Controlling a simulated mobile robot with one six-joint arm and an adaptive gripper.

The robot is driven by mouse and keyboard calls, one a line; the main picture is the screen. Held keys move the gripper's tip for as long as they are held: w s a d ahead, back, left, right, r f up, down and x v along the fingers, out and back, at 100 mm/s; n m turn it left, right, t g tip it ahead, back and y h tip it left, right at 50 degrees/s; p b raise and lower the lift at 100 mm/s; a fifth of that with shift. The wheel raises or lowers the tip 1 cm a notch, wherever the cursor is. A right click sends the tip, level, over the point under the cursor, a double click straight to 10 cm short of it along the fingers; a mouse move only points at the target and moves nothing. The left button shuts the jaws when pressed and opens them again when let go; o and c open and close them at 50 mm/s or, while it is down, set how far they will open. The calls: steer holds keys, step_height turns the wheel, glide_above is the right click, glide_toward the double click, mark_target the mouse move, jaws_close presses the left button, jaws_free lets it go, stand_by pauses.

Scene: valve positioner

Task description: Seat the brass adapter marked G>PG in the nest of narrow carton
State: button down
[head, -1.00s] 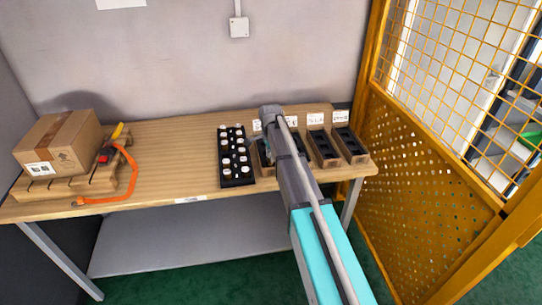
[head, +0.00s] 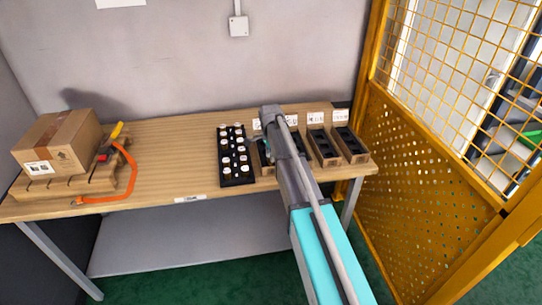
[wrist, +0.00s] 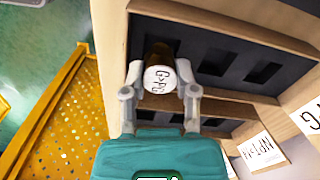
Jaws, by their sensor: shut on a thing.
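The brass adapter (wrist: 158,72) shows its white end face marked G>PG in the wrist view. My gripper (wrist: 161,90) is shut on it, one finger on each side. The adapter is over the dark nest insert (wrist: 240,38) of a wooden carton, in line with its row of slots. I cannot tell whether its lower end is inside a slot. In the head view several narrow cartons (head: 366,159) stand in a row at the table's right. My arm covers part of the row and hides the held adapter there.
A black tray (head: 237,184) with several white-topped pieces stands left of the cartons. White label cards (head: 316,118) stand behind them. A cardboard box (head: 58,142) and orange strap (head: 133,180) are at the left. The table's middle is clear. A yellow mesh fence (head: 420,150) stands right.

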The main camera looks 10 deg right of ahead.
steer(key=shift+f+b, duration=0.6)
steer(key=shift+f, duration=0.05)
stand_by(0.3)
steer(key=shift+c, duration=1.5)
jaws_free()
steer(key=shift+r, duration=0.1)
